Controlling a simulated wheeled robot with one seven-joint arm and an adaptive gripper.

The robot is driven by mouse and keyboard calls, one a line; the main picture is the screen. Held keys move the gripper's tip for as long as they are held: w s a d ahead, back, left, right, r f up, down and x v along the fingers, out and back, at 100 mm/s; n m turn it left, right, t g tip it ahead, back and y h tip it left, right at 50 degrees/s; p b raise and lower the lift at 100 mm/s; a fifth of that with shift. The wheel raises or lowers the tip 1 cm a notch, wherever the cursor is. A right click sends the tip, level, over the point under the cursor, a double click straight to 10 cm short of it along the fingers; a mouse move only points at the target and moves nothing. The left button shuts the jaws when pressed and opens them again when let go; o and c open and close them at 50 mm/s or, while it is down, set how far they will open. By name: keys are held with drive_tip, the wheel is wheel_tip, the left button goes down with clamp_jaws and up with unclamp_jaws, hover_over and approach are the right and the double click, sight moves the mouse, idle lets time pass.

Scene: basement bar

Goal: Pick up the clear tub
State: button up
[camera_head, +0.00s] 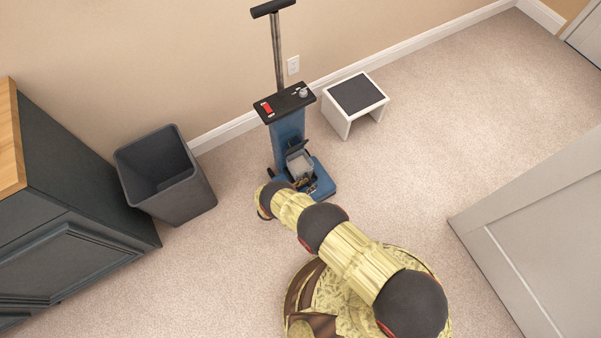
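The clear tub (300,163) is a small, pale grey, see-through box. It sits low at the front of a blue upright machine, over the machine's base (324,184). My arm reaches up and left from the bottom right, and its wrist bends just left of the machine's base. My gripper (302,180) is at the near side of the tub, small and partly hidden by my wrist. A dark bar shows along the tub's upper edge; I cannot tell whether it is a finger or part of the machine. Whether the fingers touch the tub is not clear.
The machine has a dark top panel (284,103) and tall handle (277,50) near the wall. A white step stool (340,119) stands to its right, a dark bin (185,201) to its left. A dark cabinet (70,220) is at far left.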

drive_tip(key=shift+w+d+f, duration=0.2)
drive_tip(key=shift+w+d, duration=0.15)
drive_tip(key=shift+w, duration=0.05)
drive_tip(key=shift+c, duration=0.8)
clamp_jaws()
